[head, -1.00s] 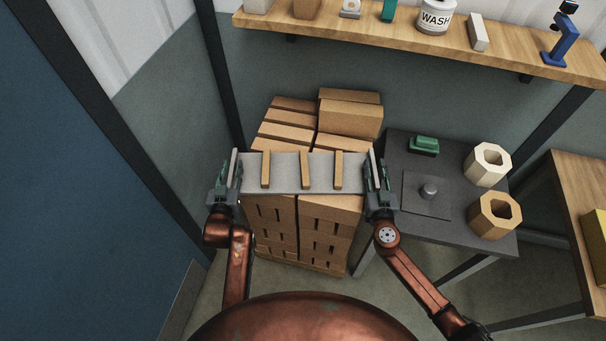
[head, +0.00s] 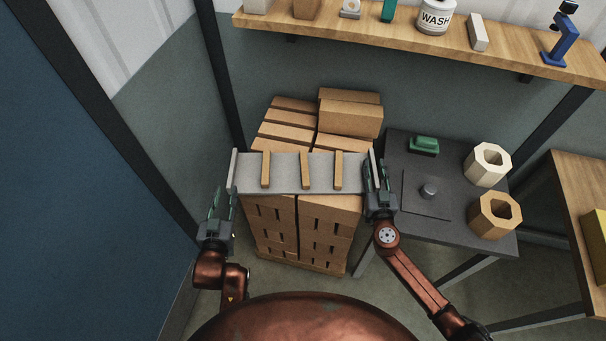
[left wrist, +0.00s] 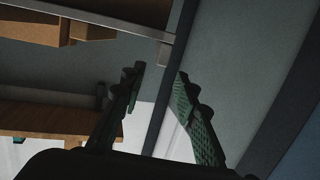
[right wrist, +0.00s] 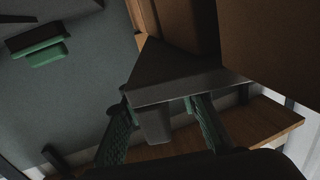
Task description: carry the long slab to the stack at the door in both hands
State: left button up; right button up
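The long slab (head: 285,180) is a grey board with three wooden strips across it and an upright plate at each end. It appears to lie level across the front top of the brick stack (head: 275,215); the exact contact is hidden. My left gripper (head: 224,194) is open and empty, just left of and nearer than the slab's left end. Its fingers stand apart in the left wrist view (left wrist: 160,75). My right gripper (head: 376,172) is at the slab's right end. In the right wrist view its fingers (right wrist: 157,105) stand apart, with a grey tab (right wrist: 155,127) between them.
A wooden shelf (head: 400,42) runs above. A blue panel (head: 60,200) and dark post flank the left side.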

aim_at(379, 188)
jog(key=s, duration=1.2)
jog(key=shift+d, duration=0.1)
